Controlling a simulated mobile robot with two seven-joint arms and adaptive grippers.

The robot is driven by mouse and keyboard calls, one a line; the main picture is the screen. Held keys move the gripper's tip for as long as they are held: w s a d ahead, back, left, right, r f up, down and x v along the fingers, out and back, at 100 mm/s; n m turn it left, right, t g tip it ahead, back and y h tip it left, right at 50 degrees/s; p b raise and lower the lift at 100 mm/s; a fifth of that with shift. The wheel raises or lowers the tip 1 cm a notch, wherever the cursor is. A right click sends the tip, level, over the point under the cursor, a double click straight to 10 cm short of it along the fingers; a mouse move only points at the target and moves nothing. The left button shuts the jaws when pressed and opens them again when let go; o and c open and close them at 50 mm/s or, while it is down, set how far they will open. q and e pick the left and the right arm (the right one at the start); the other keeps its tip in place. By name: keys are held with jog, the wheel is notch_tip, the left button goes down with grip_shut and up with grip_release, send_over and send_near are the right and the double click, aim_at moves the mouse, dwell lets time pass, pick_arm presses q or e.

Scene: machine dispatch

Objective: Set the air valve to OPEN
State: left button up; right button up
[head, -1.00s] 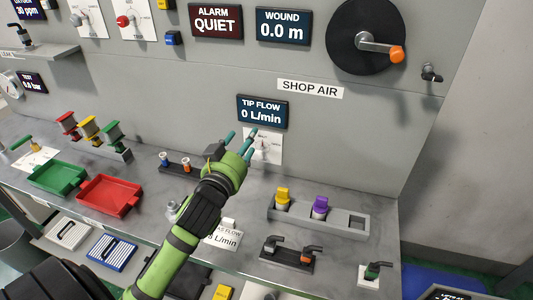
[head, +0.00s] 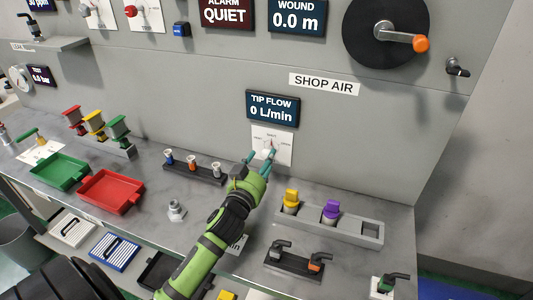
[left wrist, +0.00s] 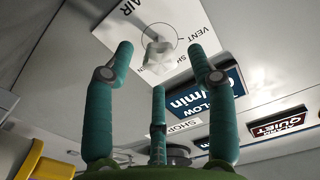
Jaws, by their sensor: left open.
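A white card (head: 285,147) with a small pale knob (head: 268,150) is on the grey wall panel below the "TIP FLOW 0 L/min" display (head: 272,109). In the left wrist view the card (left wrist: 190,17) reads "AIR" and "VENT", with a partly hidden word beginning "SH". The pale knob (left wrist: 157,55) stands on a printed circle there; I cannot tell its exact setting. My left gripper (head: 262,158) is open and empty, its teal fingers pointing at the knob, just in front of the card and apparently apart from it. My right gripper is not in view.
A "SHOP AIR" label (head: 324,84) and a black wall lever (head: 457,67) are at upper right. On the bench are a rack of small fittings (head: 191,171), a grey tray (head: 365,236) with yellow and purple pieces, and red (head: 110,192) and green (head: 58,172) trays.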

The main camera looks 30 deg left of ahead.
aim_at(266, 156)
pick_arm(q)
jog(key=shift+x, duration=1.2)
jog(key=shift+w+a, duration=0.1)
jog(key=shift+w, duration=0.2)
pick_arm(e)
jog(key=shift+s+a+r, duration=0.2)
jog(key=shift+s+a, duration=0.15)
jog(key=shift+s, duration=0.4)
pick_arm(q)
grip_shut()
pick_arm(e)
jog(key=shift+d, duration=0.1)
